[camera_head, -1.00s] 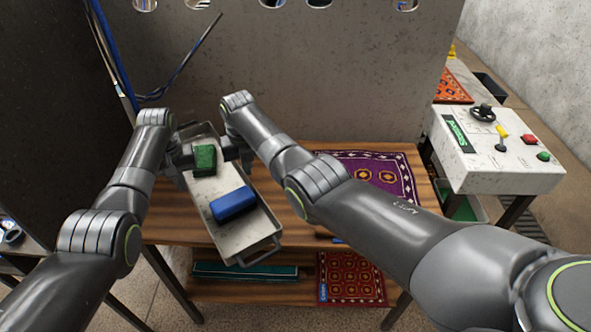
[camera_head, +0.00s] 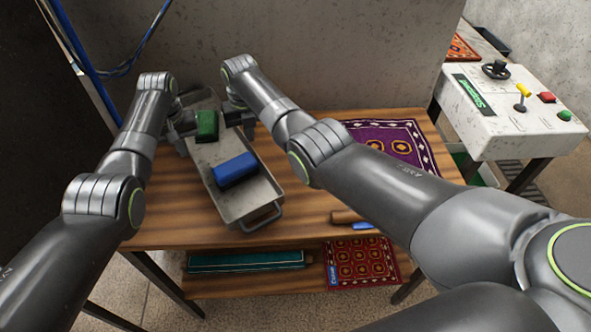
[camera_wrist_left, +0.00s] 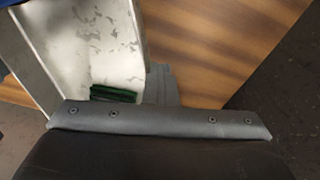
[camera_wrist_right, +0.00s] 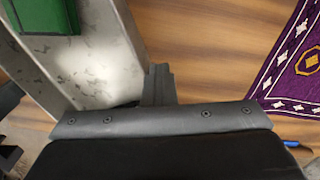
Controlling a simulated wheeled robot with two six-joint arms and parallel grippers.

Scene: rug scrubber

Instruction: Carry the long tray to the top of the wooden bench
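The long tray (camera_head: 228,203) is a grey metal tray with a loop handle at its near end. It is over the wooden bench top (camera_head: 320,206), left of the middle, slanting from far left to near right. I cannot tell whether it touches the wood. A green block (camera_head: 207,125) and a blue block (camera_head: 235,170) lie in it. My left gripper (camera_head: 184,126) is at its left wall and my right gripper (camera_head: 240,120) at its right wall. Both appear shut on the tray's sides. The wrist views show fingers against the walls (camera_wrist_left: 143,70) (camera_wrist_right: 127,45), with contact partly hidden.
A purple patterned rug (camera_head: 398,142) lies on the bench top's right half, with a wooden-handled tool (camera_head: 346,217) in front. A red rug (camera_head: 362,262) and a teal item (camera_head: 245,262) are on the lower shelf. A grey wall (camera_head: 330,60) stands behind; a control box (camera_head: 510,110) is right.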

